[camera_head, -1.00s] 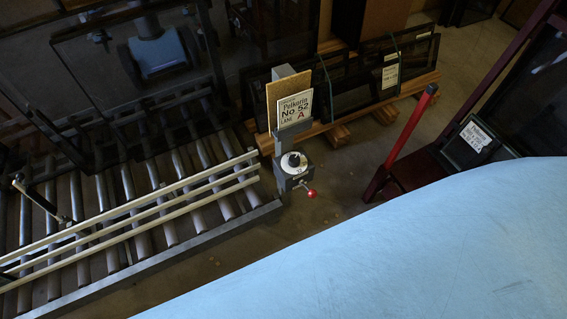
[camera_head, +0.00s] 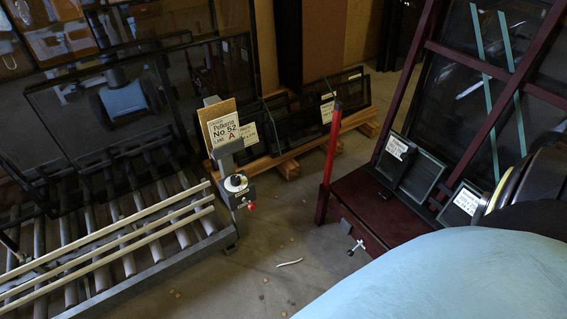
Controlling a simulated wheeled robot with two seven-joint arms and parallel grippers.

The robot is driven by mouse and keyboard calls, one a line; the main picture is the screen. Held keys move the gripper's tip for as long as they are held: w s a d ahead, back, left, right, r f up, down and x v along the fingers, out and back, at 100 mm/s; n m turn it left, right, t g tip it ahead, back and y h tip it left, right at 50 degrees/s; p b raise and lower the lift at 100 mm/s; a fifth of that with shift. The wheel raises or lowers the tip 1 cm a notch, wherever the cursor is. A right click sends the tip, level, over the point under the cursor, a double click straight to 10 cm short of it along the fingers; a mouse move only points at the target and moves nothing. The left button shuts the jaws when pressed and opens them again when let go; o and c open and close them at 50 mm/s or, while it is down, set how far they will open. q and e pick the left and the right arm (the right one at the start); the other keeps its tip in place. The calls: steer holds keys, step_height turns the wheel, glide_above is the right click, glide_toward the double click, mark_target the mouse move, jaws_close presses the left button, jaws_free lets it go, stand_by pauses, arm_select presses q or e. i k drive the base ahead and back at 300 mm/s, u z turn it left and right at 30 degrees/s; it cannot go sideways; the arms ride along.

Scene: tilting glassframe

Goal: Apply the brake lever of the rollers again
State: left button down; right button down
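The roller conveyor (camera_head: 128,262) lies at the left, with metal rollers and pale rails across it. At its right end a grey post carries a round dial-like fitting (camera_head: 236,183) and a short lever with a red ball knob (camera_head: 250,206). This lever looks like the brake lever, pointing down to the right. A sign reading "Pelkurin No 52 Lane A" (camera_head: 226,131) stands above the post. Neither of my grippers shows in the head view. A large pale blue surface (camera_head: 430,282) and a dark rounded part fill the lower right.
A red upright post (camera_head: 329,150) rises from a dark red rack (camera_head: 372,200) with labelled panes at right. A wooden pallet (camera_head: 290,165) with dark frames stands behind the lever. Bare floor (camera_head: 280,235) lies between conveyor and rack, with a small pale strip (camera_head: 289,262) on it.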

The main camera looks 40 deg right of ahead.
mark_target(252, 207)
steer(key=k, duration=0.1)
steer(key=z, duration=1.15)
